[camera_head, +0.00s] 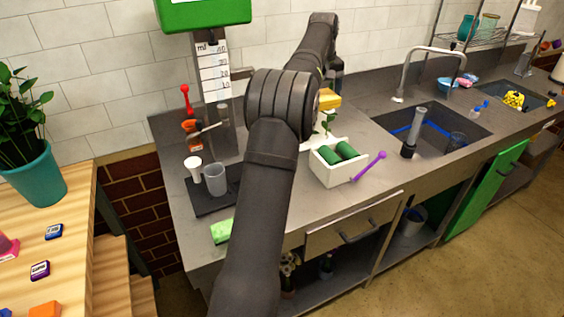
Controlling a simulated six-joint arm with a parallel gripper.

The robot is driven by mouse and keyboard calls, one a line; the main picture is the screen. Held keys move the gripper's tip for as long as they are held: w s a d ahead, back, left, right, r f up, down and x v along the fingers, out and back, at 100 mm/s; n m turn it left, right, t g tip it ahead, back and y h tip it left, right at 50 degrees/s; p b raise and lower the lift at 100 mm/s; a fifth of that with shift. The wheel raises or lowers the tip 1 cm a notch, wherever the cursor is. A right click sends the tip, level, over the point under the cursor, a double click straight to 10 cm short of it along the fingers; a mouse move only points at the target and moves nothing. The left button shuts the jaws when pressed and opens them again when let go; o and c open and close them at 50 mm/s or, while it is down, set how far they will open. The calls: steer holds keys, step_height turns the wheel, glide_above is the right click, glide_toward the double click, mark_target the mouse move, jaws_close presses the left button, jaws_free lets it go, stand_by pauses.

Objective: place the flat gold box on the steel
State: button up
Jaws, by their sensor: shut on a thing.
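The flat gold box (329,99) shows as a yellow slab just right of my arm's elbow, over the back part of the counter. Its left side is hidden behind the arm. My gripper (330,88) is at the box's top, mostly hidden by the elbow, and is shut on it. I cannot tell whether the box touches the surface below. The grey steel-looking counter (384,155) runs along the wall under it.
A white caddy (340,170) with green rolls stands in front of the box, with a purple tool (370,167) beside it. The sink (440,135) and tap (425,52) are right. A scale (215,198) with cups stands left.

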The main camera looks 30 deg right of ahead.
steer(key=s+d+f, duration=0.1)
steer(key=d+f, duration=0.4)
steer(key=d, duration=0.3)
glide_above(365, 152)
step_height(365, 152, down, 6)
steer(key=shift+n, duration=0.3)
steer(key=shift+s+a+f, duration=0.1)
steer(key=shift+a+f, duration=0.05)
steer(key=shift+f, duration=2.4)
steer(key=shift+s+a+f, duration=0.1)
steer(key=shift+a+f, duration=0.05)
steer(key=shift+f, duration=2.35)
steer(key=o, duration=0.6)
steer(key=shift+f, duration=0.15)
steer(key=o, duration=0.5)
steer(key=r, duration=0.4)
steer(key=a+r, duration=0.1)
steer(key=r, duration=0.3)
steer(key=s+r, duration=0.1)
steer(key=r, duration=0.3)
steer(key=shift+a+r, duration=0.1)
steer(key=shift+a, duration=0.25)
